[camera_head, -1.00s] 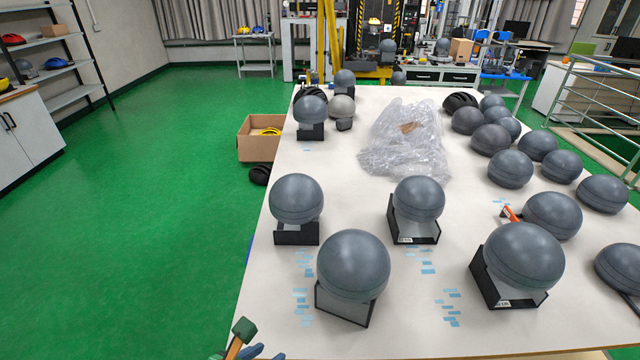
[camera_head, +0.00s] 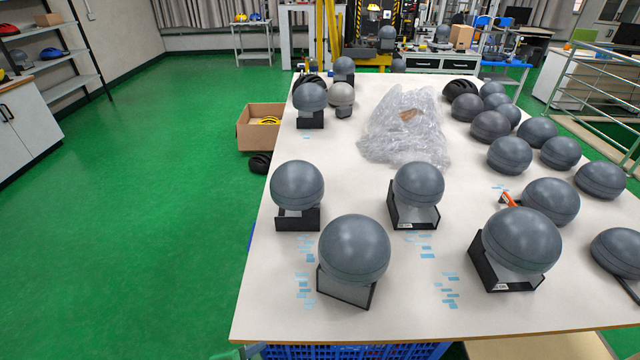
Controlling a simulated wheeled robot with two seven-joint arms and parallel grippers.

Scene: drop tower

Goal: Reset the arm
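Neither of my arms nor grippers can be made out in the head view. The white table (camera_head: 400,300) fills the middle and right of the picture. Dark grey balls sit in black holders on it: one at the front (camera_head: 354,248), one at the left (camera_head: 297,185), one in the middle (camera_head: 418,184) and one at the right (camera_head: 521,240). All four stand apart from each other.
Crumpled clear plastic (camera_head: 405,130) lies mid-table. Several loose grey balls (camera_head: 510,154) crowd the right side. A cardboard box (camera_head: 257,137) stands on the green floor (camera_head: 130,230) left of the table. A blue crate (camera_head: 350,351) shows below the front edge. The left floor is open.

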